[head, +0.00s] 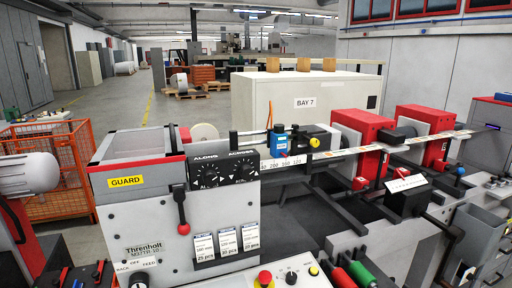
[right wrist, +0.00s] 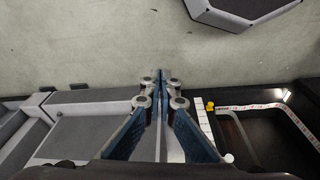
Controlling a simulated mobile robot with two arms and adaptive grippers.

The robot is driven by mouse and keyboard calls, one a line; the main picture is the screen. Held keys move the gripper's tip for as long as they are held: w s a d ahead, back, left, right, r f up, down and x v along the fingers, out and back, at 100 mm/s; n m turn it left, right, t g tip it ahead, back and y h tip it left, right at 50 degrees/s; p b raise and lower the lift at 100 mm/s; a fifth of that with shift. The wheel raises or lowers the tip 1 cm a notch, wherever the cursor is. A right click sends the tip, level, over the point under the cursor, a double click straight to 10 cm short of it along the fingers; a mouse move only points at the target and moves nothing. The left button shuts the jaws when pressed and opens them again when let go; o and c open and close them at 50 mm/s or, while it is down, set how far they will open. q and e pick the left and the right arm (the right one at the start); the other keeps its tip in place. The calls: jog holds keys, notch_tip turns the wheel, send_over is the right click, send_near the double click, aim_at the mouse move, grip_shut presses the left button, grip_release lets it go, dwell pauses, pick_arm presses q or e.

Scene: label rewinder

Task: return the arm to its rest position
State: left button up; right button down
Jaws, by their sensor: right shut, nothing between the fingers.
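My right gripper (right wrist: 162,78) shows in the right wrist view. Its two blue-grey fingers meet at the tips, with nothing between them. Beyond the tips is bare grey floor (right wrist: 90,45). To the right of the fingers are a white scale strip (right wrist: 204,125), a small yellow knob (right wrist: 210,105) and a marked label web (right wrist: 250,106). I cannot make out the right gripper in the head view. My left gripper is in neither view.
The head view shows the rewinder's front panel (head: 150,230), a blue sensor block (head: 279,140), a label web (head: 350,152) and red units (head: 365,130). An orange mesh cage (head: 70,195) stands at left. A white BAY 7 cabinet (head: 265,100) stands behind. The aisle floor (head: 110,100) is clear.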

jog(key=s+d+f+g+b, duration=0.1)
jog(key=s+d+f, duration=0.2)
jog(key=s+f, duration=1.4)
jog(key=shift+f, duration=0.4)
jog(key=shift+s, duration=0.1)
